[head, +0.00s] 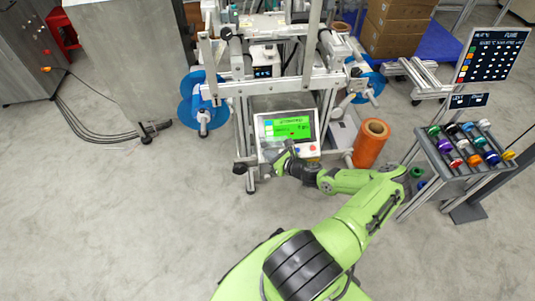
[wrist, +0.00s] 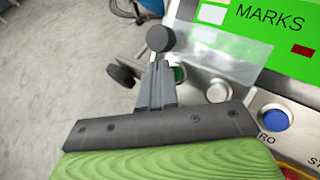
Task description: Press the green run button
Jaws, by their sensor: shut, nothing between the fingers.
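The control panel (head: 262,135) with a lit green screen (head: 288,127) stands at the front of the machine. In the wrist view, a green button (wrist: 179,72) shows just right of my fingertips, partly hidden by them. My gripper (wrist: 158,68) is shut and empty, with its fingers over the panel's left edge. I cannot tell whether the tips touch the panel. In the head view my gripper (head: 289,146) is at the panel's lower edge, and the button row is mostly hidden behind it.
A white button (wrist: 218,90) and a blue button (wrist: 275,117) lie right of the green one. A red button (head: 312,148) sits at the panel's lower right. An orange roll (head: 371,145) stands right of the machine, before a rack of colored reels (head: 465,160).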

